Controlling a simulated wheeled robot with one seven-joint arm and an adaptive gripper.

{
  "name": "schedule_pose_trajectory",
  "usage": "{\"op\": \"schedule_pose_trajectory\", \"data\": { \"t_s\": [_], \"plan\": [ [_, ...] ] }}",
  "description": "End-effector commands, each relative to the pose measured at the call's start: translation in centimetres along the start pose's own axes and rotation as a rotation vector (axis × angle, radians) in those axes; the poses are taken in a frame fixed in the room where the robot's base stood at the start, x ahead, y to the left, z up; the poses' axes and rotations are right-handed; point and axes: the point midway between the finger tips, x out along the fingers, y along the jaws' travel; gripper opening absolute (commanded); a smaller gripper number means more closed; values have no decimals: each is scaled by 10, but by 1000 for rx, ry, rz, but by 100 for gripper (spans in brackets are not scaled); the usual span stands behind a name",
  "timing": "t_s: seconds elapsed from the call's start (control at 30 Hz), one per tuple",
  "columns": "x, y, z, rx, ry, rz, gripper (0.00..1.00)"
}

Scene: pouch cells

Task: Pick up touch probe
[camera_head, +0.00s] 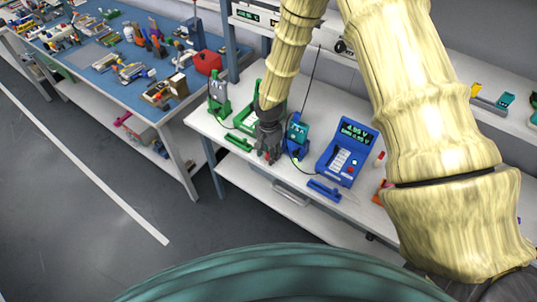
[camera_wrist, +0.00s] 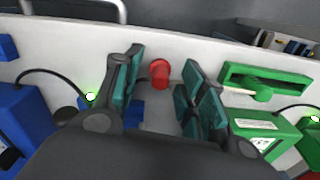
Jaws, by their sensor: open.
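A short red cylindrical piece (camera_wrist: 159,73) lies on the white bench between my fingertips in the wrist view. It looks like the touch probe, though I cannot be sure. A thin rod seems to extend from it, partly behind the left finger. My gripper (camera_wrist: 162,90) is open around it, with dark teal finger pads on either side and visible gaps. In the head view my gripper (camera_head: 268,154) points down over the bench's front part, and a small red spot shows by the fingers. Whether the pads touch the piece is not shown.
A blue meter (camera_head: 342,150) with a lit display stands right of my gripper. A blue-teal device (camera_head: 296,133) stands close beside it. A green tray (camera_wrist: 266,80) and a green box (camera_wrist: 262,130) lie to the right in the wrist view. The bench edge is near.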

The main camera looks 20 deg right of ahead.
Motion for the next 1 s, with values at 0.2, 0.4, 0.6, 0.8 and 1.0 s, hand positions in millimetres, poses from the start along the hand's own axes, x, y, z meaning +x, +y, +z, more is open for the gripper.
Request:
{"op": "schedule_pose_trajectory", "data": {
  "t_s": [0.2, 0.4, 0.6, 0.8, 1.0],
  "plan": [
    [1, 0, 0, 0, 0, 0, 41],
    [1, 0, 0, 0, 0, 0, 14],
    [1, 0, 0, 0, 0, 0, 0],
    [1, 0, 0, 1, 0, 0, 0],
    [-4, -1, 0, 2, 1, -1, 0]
  ]
}}
